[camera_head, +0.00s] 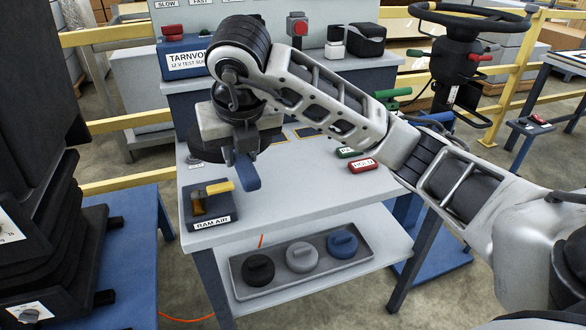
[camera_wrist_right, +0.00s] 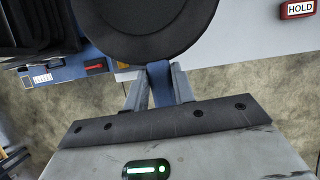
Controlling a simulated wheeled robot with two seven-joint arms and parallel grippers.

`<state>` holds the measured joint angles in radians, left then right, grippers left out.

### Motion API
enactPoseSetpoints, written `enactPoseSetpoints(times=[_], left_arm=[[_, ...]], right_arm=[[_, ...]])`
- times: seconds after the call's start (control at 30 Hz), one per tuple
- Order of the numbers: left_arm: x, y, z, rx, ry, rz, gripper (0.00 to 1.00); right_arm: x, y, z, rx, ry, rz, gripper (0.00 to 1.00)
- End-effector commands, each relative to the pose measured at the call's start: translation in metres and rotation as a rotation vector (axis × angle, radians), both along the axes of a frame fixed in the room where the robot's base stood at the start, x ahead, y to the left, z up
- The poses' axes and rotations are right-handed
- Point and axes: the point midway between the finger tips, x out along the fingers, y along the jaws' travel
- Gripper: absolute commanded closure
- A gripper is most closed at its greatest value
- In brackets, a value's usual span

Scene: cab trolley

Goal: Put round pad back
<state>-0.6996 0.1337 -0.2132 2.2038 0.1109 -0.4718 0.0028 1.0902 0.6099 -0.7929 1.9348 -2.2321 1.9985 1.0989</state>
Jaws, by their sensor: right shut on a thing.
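The round pad (camera_head: 201,147) looks like a flat dark disc with a blue tab. It hangs in the air above the left part of the grey bench top (camera_head: 300,185). My right gripper (camera_head: 241,158) points down and is shut on the blue tab (camera_head: 248,174), which sticks out below the fingers. The gripper hides much of the disc. In the right wrist view the round pad (camera_wrist_right: 145,22) fills the top middle, and the blue tab (camera_wrist_right: 159,82) lies between the fingers. How tab and disc join is hidden. My left gripper is out of view.
A RAM AIR box (camera_head: 211,207) with a yellow lever stands at the bench's front left. A tray (camera_head: 325,273) on the lower shelf holds black, grey and blue round pieces. A red HOLD block (camera_head: 363,165) lies further right. The bench's front middle is clear.

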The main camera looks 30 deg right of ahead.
Motion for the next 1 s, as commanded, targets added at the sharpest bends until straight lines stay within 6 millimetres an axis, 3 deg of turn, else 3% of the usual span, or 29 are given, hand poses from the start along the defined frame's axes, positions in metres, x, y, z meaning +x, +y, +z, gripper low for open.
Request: enactPoseSetpoints(times=[0.17,0.37,0.5,0.7,1.0], left_arm=[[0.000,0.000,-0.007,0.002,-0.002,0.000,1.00],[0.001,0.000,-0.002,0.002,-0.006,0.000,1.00],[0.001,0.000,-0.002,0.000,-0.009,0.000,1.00],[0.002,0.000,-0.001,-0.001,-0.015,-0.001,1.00],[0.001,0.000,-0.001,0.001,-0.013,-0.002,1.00]], right_arm=[[0.001,-0.027,-0.012,0.003,-0.001,-0.040,1.00],[0.003,-0.076,-0.030,-0.002,0.000,-0.040,1.00],[0.004,-0.103,-0.052,0.000,0.003,-0.035,1.00],[0.006,-0.126,-0.080,-0.001,-0.001,-0.032,1.00],[0.007,-0.142,-0.103,0.001,0.000,-0.029,1.00]])
